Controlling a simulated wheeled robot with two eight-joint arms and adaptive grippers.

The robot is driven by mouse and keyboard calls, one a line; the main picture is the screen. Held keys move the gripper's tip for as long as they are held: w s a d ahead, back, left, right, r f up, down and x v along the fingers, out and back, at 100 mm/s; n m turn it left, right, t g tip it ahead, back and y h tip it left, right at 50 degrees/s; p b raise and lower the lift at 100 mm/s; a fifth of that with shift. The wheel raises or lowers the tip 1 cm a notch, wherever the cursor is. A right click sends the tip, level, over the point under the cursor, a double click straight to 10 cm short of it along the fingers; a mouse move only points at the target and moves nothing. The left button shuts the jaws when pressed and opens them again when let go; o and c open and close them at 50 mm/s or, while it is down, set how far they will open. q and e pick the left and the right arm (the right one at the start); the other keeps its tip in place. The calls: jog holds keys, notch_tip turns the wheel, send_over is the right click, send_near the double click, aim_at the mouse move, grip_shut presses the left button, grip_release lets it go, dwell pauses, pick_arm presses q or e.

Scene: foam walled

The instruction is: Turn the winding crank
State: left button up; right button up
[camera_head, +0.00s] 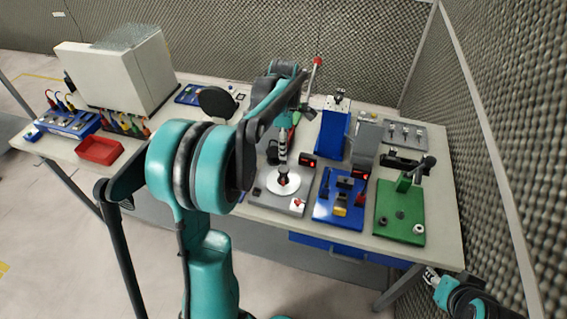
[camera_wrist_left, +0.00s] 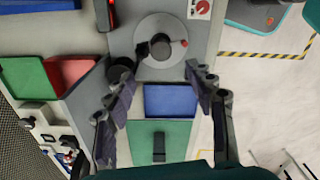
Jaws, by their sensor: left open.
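The crank station (camera_head: 258,198) is a grey board with a pale round disc (camera_head: 271,184). In the left wrist view, the disc (camera_wrist_left: 150,28) carries a black crank part (camera_wrist_left: 158,46) and a small red knob (camera_wrist_left: 184,43). My left gripper (camera_wrist_left: 160,82) is open and empty, its two fingers apart, with the disc beyond the tips in that view. I see no contact with the crank.
A blue board (camera_head: 325,208) and a green board (camera_head: 388,226) with a black arm-like fixture stand to the right. A red tray (camera_head: 98,151) and a large white box (camera_head: 120,75) stand at left. A foam wall borders the right side.

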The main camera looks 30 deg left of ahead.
aim_at(283, 169)
pick_arm(q)
notch_tip(283, 169, down, 2)
jog(key=m+p, duration=0.1)
jog(key=m, duration=2.1)
jog(key=shift+f+p, duration=0.3)
jog(key=shift+p, duration=0.05)
notch_tip(283, 169, down, 8)
jog(key=shift+r+b, duration=0.1)
jog(key=shift+b, duration=0.85)
jog(key=shift+s, duration=0.1)
jog(key=c, duration=1.2)
